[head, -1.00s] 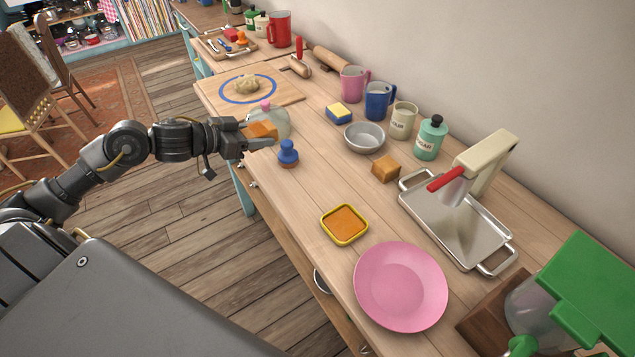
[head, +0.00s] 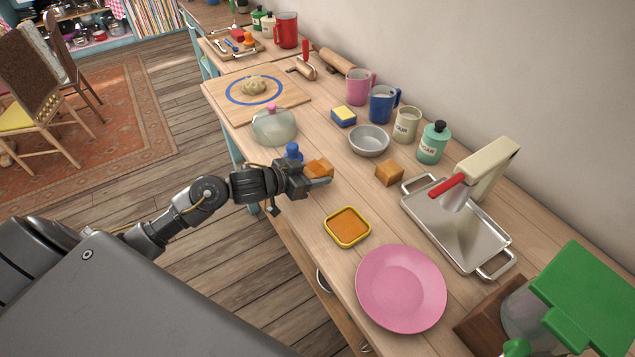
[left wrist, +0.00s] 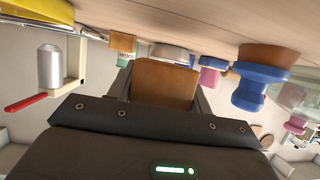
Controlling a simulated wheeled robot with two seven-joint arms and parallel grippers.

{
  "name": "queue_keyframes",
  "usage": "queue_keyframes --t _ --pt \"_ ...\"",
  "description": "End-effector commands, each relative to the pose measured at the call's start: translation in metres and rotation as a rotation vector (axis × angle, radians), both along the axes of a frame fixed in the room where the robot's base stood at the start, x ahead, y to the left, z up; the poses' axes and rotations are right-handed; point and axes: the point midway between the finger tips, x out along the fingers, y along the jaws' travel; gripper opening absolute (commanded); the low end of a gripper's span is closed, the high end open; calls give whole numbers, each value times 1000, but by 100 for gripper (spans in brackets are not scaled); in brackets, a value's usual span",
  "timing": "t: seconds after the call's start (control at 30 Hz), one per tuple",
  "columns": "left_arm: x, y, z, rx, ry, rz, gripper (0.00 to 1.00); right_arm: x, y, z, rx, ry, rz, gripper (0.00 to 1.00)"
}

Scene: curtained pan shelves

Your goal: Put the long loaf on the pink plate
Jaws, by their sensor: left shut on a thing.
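My left gripper (head: 318,174) is shut on an orange-brown loaf (head: 318,167), held over the table's near side. The held loaf also fills the space between the fingers in the left wrist view (left wrist: 163,84). Its full length is partly hidden by the fingers, so I cannot tell for sure that it is the long one. A second, blocky brown loaf (head: 389,173) sits on the table to its right. The pink plate (head: 401,288) lies flat and empty near the table's front edge, below and right of the gripper. My right gripper is not in view.
A yellow-rimmed tin with orange filling (head: 347,227) lies between gripper and plate. A blue-handled stamp (head: 293,151) stands just behind the gripper. A metal tray (head: 452,235) with a red-handled device (head: 485,170) is right of the tin. A glass dome (head: 273,126) is farther back.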

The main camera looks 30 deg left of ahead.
Motion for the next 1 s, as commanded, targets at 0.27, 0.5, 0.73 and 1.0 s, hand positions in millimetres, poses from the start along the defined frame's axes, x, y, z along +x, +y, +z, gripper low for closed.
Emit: queue_keyframes --t 0.27,0.5,0.73,1.0 --pt "1 -9 -22 -1 7 2 26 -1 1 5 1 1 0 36" --pt "1 -8 -35 0 0 1 26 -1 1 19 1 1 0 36" --pt "1 -8 -37 1 -1 1 26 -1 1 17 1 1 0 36" --pt "1 -8 -41 1 1 1 65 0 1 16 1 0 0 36"
